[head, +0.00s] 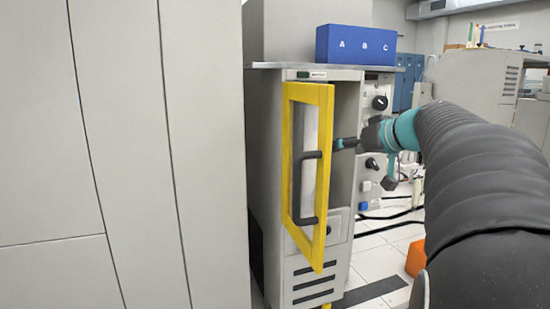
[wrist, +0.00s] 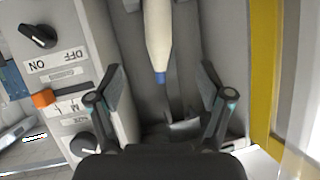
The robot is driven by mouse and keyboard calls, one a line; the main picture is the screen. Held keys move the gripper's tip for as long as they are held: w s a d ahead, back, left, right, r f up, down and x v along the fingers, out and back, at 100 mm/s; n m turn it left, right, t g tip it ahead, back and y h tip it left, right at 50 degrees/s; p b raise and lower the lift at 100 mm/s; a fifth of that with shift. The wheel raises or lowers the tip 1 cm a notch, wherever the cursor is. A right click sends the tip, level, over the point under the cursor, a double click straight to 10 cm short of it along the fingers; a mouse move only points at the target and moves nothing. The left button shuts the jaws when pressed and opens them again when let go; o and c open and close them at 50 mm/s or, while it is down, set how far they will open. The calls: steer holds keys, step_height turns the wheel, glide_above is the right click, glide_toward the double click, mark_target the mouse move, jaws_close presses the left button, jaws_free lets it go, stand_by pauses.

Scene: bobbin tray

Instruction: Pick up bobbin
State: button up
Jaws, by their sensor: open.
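The bobbin (wrist: 159,38) is a long cream piece with a blue end, inside the grey cabinet (head: 325,75). In the wrist view it runs down from the top edge, and its upper part is cut off. My gripper (wrist: 161,76) is open, with one finger on each side of the bobbin's blue end and a gap on both sides. I cannot tell whether the fingers are level with it in depth. In the head view my gripper (head: 342,144) reaches into the cabinet behind the open yellow door (head: 326,170). The bobbin cannot be made out there.
The yellow door frame (wrist: 262,70) stands close on the right in the wrist view. A panel with knobs (wrist: 40,36) and an orange switch (wrist: 43,97) is close on the left. A blue box marked A B C (head: 356,44) sits on top of the cabinet.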

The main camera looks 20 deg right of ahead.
steer(key=shift+w+r+p+x, duration=0.15)
steer(key=shift+r+p+x, duration=0.2)
steer(key=shift+x, duration=2.05)
steer(key=shift+w+r+p+x, duration=0.15)
steer(key=shift+p+x, duration=0.3)
steer(key=shift+x, duration=1.95)
steer(key=shift+w+r+p+x, duration=0.1)
steer(key=shift+r+p+x, duration=0.25)
steer(key=shift+x, duration=2.1)
steer(key=shift+d+f, duration=0.1)
steer(key=shift+d, duration=0.1)
steer(key=c, duration=1.3)
